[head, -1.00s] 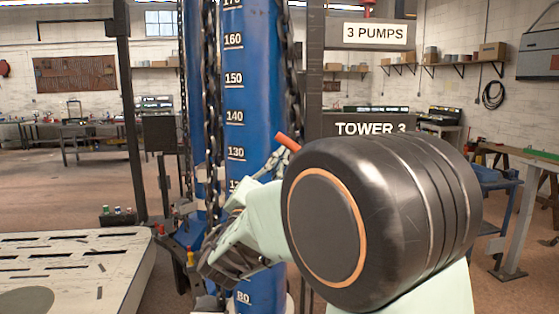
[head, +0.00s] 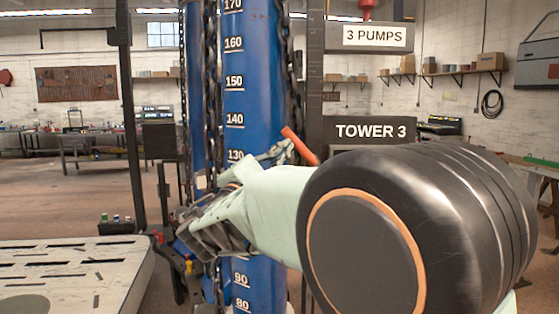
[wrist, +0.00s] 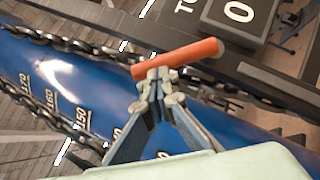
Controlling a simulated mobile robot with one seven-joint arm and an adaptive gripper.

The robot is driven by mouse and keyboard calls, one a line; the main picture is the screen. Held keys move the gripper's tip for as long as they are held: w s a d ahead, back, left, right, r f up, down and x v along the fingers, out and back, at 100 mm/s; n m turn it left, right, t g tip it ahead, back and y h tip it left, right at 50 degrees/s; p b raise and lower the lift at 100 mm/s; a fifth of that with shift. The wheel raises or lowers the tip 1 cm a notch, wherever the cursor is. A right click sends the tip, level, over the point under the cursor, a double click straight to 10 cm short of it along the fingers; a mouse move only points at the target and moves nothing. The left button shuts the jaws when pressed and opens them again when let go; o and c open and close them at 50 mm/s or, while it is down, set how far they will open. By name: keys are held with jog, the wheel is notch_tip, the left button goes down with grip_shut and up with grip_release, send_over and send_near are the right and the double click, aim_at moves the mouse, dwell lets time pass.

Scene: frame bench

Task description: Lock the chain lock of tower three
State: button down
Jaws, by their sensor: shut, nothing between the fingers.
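Tower three shows in the head view as a blue column (head: 250,105) with a height scale, beside the sign reading TOWER 3 (head: 375,131). The lock's orange-red handle (head: 300,146) sticks out at the column's right side, tilted down to the right. In the wrist view the handle (wrist: 190,56) lies across the tips of my gripper (wrist: 155,76). My gripper is shut and empty, its fingertips right at the handle; I cannot tell if they touch. The lock body is mostly hidden.
My large black arm joint blocks the lower right of the head view. A pale slotted platform (head: 65,265) stands at lower left. A dark post (head: 130,110) rises left of the tower. A 3 PUMPS sign (head: 375,36) hangs above. Open floor lies behind at left.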

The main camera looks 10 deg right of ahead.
aim_at(293, 138)
jog(key=r+m+g, duration=0.1)
jog(key=d+m+g+b, duration=0.1)
jog(key=m, duration=0.1)
jog(key=d+r+m+g+b, duration=0.1)
jog(key=m, duration=0.1)
jog(key=shift+s+r, duration=0.2)
jog(key=shift+r, duration=0.1)
jog(key=shift+s+d+r+m+g+y, duration=0.1)
jog(key=shift+d+r+m+g+y, duration=0.25)
jog(key=shift+d+m, duration=0.3)
jog(key=shift+s+d+r+m+g+y, duration=0.1)
jog(key=shift+d+r+m+g+y, duration=0.25)
jog(key=shift+m, duration=0.4)
jog(key=shift+d, duration=0.1)
